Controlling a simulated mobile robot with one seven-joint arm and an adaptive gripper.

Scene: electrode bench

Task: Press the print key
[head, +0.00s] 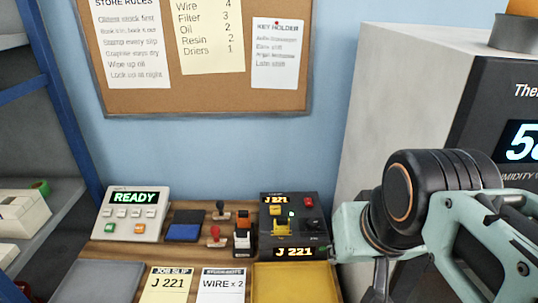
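Two devices with keys stand on the wooden bench. The black device (307,225) shows "J 221" on its top display and again on its lower front. It has yellow keys, a small green light and a red button (308,201). No key label is readable, so I cannot tell which is the print key. My gripper (381,284) seems to be the dark part at the bottom edge, right of the black device. It is largely cut off, and its fingertips are not clear.
Stamps (215,236), a blue pad (185,232) and an orange-and-black item (243,235) stand between the devices. In front lie a grey tray (98,281), a job slip (167,284), a "WIRE x 2" note (222,285) and a yellow tray (296,280). A tall grey cabinet (405,95) rises at the right.

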